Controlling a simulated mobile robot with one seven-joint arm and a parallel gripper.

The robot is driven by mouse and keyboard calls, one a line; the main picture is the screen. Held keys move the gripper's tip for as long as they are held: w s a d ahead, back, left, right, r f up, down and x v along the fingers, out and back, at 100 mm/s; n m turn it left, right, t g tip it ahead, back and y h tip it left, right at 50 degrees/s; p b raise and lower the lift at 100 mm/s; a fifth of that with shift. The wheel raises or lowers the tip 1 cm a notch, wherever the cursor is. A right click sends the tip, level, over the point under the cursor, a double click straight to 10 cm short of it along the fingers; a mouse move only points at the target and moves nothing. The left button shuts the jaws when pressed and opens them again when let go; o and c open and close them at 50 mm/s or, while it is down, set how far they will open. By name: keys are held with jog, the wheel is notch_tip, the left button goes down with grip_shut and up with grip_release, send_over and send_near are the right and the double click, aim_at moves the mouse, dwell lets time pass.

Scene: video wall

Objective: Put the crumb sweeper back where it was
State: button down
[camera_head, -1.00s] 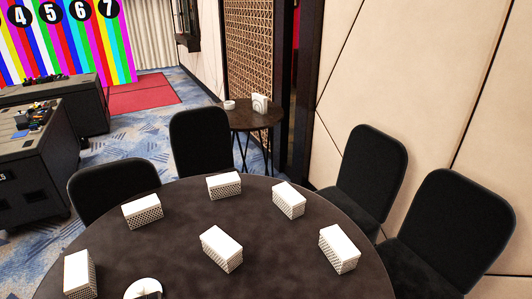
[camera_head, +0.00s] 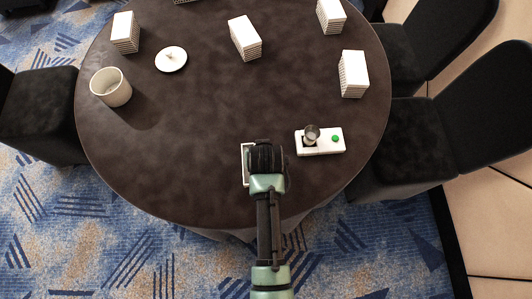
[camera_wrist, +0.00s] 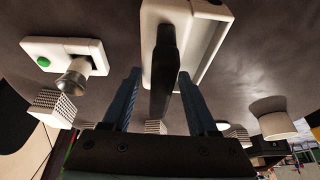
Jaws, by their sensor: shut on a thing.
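The crumb sweeper (camera_wrist: 204,55) shows in the wrist view as a white, shallow frame with a dark handle (camera_wrist: 164,70). My gripper (camera_wrist: 163,80) has one blue finger on each side of that handle and is shut on it. In the head view my gripper (camera_head: 263,155) is over the near part of the round dark table (camera_head: 190,170). Only a white edge of the sweeper (camera_head: 246,165) shows there, at the gripper's left. The gripper hides the rest. I cannot tell whether the sweeper touches the table.
A white block with a green button and metal cup (camera_head: 320,141) stands right of my gripper. Several patterned white boxes (camera_head: 244,38), a lidded-looking white disc (camera_head: 171,59) and a white pot (camera_head: 110,88) stand farther off. Black chairs (camera_head: 470,110) ring the table. Its middle is clear.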

jog(key=shift+w+f, duration=0.1)
jog(key=shift+f, duration=2.85)
jog(key=shift+f, duration=0.1)
jog(key=shift+f+b, duration=0.15)
jog(key=shift+b, duration=0.2)
jog(key=shift+c, duration=0.9)
grip_release()
jog(key=shift+r, duration=0.2)
